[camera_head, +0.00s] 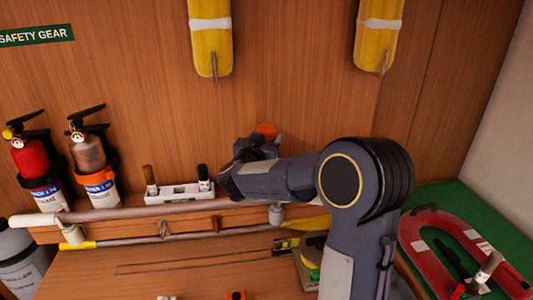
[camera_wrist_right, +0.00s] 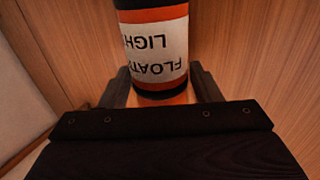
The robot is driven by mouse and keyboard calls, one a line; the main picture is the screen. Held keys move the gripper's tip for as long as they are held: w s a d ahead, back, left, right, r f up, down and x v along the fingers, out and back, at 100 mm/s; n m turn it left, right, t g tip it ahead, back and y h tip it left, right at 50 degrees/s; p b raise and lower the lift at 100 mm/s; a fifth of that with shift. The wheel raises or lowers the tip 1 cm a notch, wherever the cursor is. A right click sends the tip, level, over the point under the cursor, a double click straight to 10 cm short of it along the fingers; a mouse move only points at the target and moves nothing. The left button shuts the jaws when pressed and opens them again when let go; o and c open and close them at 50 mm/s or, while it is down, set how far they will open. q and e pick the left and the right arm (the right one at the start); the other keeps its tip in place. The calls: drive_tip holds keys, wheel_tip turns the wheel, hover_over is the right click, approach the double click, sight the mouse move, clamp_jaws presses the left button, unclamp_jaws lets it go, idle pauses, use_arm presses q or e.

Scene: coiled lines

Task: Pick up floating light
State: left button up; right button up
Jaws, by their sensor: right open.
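The floating light (camera_wrist_right: 155,50) is a cylinder with black and orange bands and a white label reading "FLOAT… LIGH…", upside down in the right wrist view. In the head view an orange round top (camera_head: 266,130) shows just behind my right gripper (camera_head: 256,147); the rest there is hidden by the gripper and arm. In the wrist view the open fingers of my right gripper (camera_wrist_right: 160,92) stand on either side of the light's near end. A gap seems to show beside each finger; contact cannot be told. My left gripper is out of view.
A ledge with a rail (camera_head: 130,212) runs below my right arm. It holds a white tray (camera_head: 180,193) with small bottles and two extinguishers (camera_head: 92,165) at left. Yellow floats (camera_head: 210,35) hang above. A red ring-shaped float (camera_head: 440,250) lies at right on green.

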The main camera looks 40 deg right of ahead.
drive_tip(key=shift+x, duration=1.2)
drive_tip(key=shift+r, duration=0.1)
clamp_jaws()
